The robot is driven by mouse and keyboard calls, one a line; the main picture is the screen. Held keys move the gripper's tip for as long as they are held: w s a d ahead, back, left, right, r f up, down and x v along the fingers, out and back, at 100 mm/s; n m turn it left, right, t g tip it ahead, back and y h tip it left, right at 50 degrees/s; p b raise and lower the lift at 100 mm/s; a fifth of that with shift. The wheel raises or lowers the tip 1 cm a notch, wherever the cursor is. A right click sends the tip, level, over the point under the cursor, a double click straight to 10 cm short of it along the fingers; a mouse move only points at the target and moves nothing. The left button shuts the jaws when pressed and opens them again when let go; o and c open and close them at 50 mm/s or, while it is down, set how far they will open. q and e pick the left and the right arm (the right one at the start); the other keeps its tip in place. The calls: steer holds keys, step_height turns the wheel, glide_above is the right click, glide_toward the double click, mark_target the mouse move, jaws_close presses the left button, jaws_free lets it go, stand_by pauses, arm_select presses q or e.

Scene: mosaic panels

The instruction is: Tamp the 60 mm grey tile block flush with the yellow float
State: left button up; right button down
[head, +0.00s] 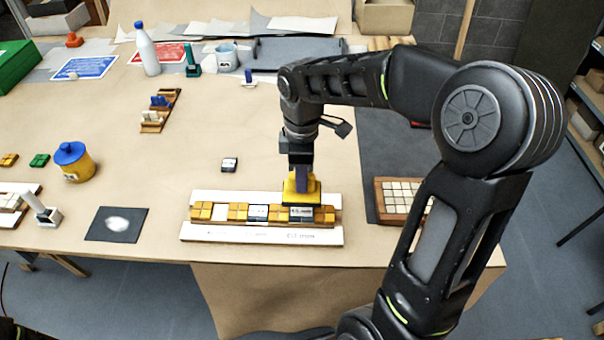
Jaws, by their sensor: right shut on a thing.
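The float is over the right part of the mosaic panel (222,231), a wooden strip of yellow, white and grey tile blocks between two white rails. A grey block with a white label (301,213) shows just in front of the float. Another labelled grey block (258,212) sits left of it. The labels are too small to read surely, so I cannot tell which is 60 mm. Whether the float touches a block is hard to tell. My left gripper is out of view.
A loose labelled block (229,164) lies behind the panel. A tray of white tiles (404,196) is at the right. A dark plate (117,224), a yellow pot with blue lid (74,162) and a white-handled tool (42,210) stand left. The middle table is mostly clear.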

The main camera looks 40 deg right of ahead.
mark_target(301, 196)
steer(key=shift+f, duration=0.8)
step_height(301, 196, down, 2)
steer(key=shift+f+b, duration=0.1)
steer(key=shift+b, duration=0.6)
steer(key=shift+f+b, duration=0.65)
steer(key=shift+f, duration=0.2)
steer(key=shift+f+b, duration=0.5)
steer(key=shift+f, duration=0.2)
steer(key=shift+s+a+f, duration=0.15)
steer(key=shift+s+f, duration=0.05)
steer(key=shift+f, duration=0.05)
stand_by(1.2)
